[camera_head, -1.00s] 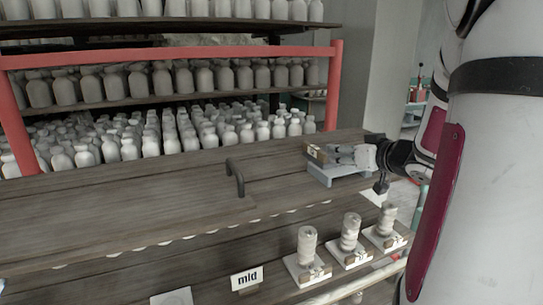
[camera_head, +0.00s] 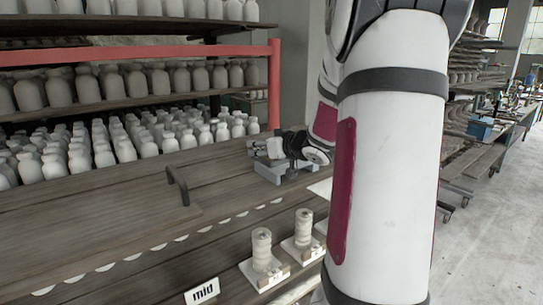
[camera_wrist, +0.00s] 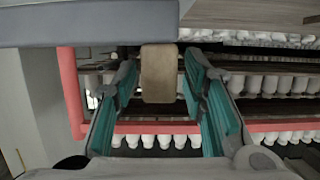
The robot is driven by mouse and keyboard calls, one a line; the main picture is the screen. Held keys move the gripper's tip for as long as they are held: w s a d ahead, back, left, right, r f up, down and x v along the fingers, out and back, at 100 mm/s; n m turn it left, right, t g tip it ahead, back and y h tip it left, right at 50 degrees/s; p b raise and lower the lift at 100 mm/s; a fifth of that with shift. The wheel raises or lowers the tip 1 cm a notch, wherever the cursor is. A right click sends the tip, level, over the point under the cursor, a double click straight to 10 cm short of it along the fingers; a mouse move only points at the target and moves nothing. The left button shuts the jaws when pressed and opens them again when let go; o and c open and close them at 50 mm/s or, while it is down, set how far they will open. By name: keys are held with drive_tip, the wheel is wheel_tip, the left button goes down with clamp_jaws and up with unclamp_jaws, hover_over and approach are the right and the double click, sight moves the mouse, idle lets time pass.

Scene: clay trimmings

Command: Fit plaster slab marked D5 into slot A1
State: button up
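My gripper (camera_head: 278,146) is over a grey-blue stand (camera_head: 270,176) on the wooden bench. In the wrist view my gripper (camera_wrist: 160,82) has its teal-padded fingers apart. A brown block (camera_wrist: 159,75) shows between the fingers, with a gap on each side; I cannot tell how near it is. Pale slabs carrying round stacks stand on the lower ledge: a front slab (camera_head: 250,274) and a slab behind it (camera_head: 291,250), each with a brown block at its front. No D5 or A1 mark is readable, so I cannot tell which slab is D5.
A raised dark handle (camera_head: 178,186) stands on the bench top (camera_head: 110,215), left of the stand. A "mld" sign (camera_head: 202,291) is at the lower front. Shelves of white bottles (camera_head: 110,140) with a red frame (camera_head: 274,85) stand behind. Open floor (camera_head: 490,230) lies right.

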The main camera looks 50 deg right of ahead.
drive_tip(key=shift+w+d+f, duration=0.15)
drive_tip(key=shift+w+f, duration=0.05)
drive_tip(key=shift+w, duration=0.35)
clamp_jaws()
drive_tip(key=shift+r, duration=0.1)
drive_tip(key=shift+r, duration=0.1)
